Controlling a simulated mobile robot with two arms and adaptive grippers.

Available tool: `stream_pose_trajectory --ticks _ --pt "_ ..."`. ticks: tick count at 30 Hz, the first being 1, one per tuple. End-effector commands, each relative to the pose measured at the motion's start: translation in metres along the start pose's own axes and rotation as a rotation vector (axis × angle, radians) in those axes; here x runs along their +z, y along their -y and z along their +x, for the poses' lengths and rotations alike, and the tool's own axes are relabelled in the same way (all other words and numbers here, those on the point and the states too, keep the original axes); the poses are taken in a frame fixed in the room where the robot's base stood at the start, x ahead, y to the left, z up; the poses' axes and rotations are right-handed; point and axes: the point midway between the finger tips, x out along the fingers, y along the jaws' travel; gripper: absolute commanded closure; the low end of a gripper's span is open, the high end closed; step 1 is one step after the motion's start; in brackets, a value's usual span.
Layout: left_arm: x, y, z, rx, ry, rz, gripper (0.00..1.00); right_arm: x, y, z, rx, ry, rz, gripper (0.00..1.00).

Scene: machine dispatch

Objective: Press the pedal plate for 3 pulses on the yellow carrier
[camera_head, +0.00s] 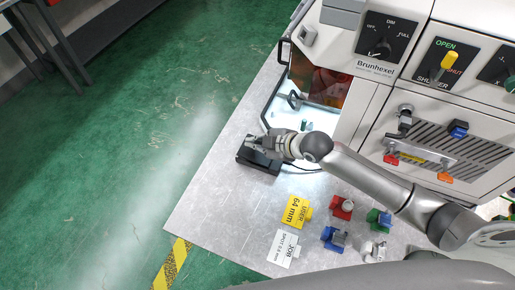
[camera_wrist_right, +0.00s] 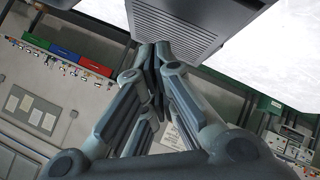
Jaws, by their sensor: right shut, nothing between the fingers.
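The black pedal unit (camera_head: 258,162) lies on the grey table near its left edge. My right gripper (camera_head: 252,143) is shut and empty, with its fingertips over the pedal. In the right wrist view the closed fingertips (camera_wrist_right: 154,50) are at the edge of a dark ribbed plate (camera_wrist_right: 178,28). I cannot tell whether they press on it, and the gripper hides part of the pedal. I cannot make out a yellow carrier; small parts (camera_head: 306,125) inside the lit machine opening are too small to identify. My left gripper is not in view.
The Brunhexel machine (camera_head: 375,68) stands at the back right, with a yellow shutter lever (camera_head: 447,62). Red (camera_head: 338,213), blue (camera_head: 327,238) and green (camera_head: 374,214) blocks, a yellow card (camera_head: 297,212) and a white card (camera_head: 283,249) lie in front. The table's left side is clear.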

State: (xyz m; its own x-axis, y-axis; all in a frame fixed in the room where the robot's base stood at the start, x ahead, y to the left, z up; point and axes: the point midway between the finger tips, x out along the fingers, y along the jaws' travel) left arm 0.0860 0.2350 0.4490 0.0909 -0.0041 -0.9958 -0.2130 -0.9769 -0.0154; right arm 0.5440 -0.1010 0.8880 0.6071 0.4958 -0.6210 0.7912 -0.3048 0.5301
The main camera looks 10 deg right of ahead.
Motion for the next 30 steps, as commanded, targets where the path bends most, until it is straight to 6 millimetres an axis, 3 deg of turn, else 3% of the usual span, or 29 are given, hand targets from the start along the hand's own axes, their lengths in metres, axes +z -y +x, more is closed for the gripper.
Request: stream_pose_trajectory --ticks 30 --pt "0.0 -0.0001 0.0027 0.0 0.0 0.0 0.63 0.0043 0.0045 0.0061 0.0 0.0 0.0 1.0"
